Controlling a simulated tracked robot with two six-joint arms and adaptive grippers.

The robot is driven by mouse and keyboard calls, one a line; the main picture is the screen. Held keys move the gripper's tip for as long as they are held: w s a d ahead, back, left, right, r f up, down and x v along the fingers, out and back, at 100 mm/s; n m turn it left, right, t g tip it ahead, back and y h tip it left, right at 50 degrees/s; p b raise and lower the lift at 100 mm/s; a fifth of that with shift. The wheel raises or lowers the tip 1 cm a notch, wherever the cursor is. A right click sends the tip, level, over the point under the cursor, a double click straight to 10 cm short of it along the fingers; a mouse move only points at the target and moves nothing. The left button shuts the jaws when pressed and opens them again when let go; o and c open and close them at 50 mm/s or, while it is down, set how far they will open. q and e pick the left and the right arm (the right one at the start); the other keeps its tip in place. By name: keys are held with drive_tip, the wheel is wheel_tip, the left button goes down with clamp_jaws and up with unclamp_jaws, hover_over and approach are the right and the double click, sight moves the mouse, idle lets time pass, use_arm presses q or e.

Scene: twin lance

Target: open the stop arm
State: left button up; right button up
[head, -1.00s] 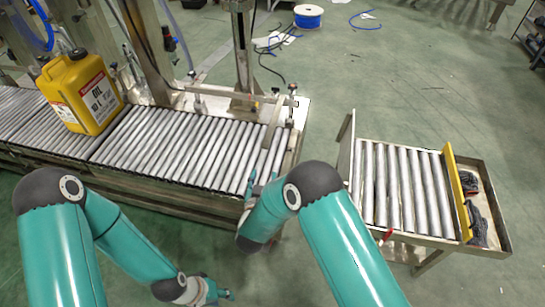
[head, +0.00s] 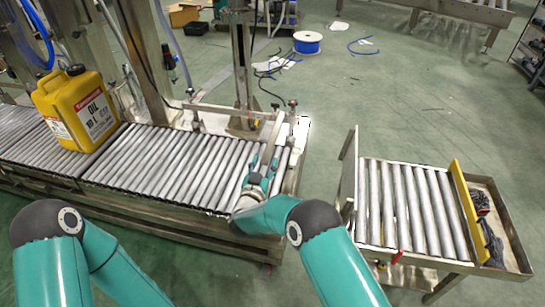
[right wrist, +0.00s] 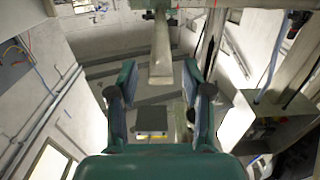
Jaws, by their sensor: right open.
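The stop arm (head: 273,137) is a pale metal bar lying across the rollers near the right end of the long conveyor. My right gripper (head: 264,162) is over those end rollers, at the near end of the bar. In the right wrist view a pale upright bar (right wrist: 160,50), apparently the stop arm, stands beyond and between the spread fingers of my right gripper (right wrist: 163,88). The fingers are open, and I cannot tell whether they touch the bar. My left gripper is out of view; only the left arm shows.
A yellow oil canister (head: 76,108) stands upright on the conveyor (head: 160,168) at the left. A separate roller cart (head: 410,205) with a yellow end plate (head: 468,212) stands to the right, across a floor gap. Metal posts (head: 240,70) rise behind the conveyor.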

sight(268, 153)
drive_tip(key=shift+b+x, duration=0.45)
drive_tip(key=shift+x, duration=1.85)
clamp_jaws()
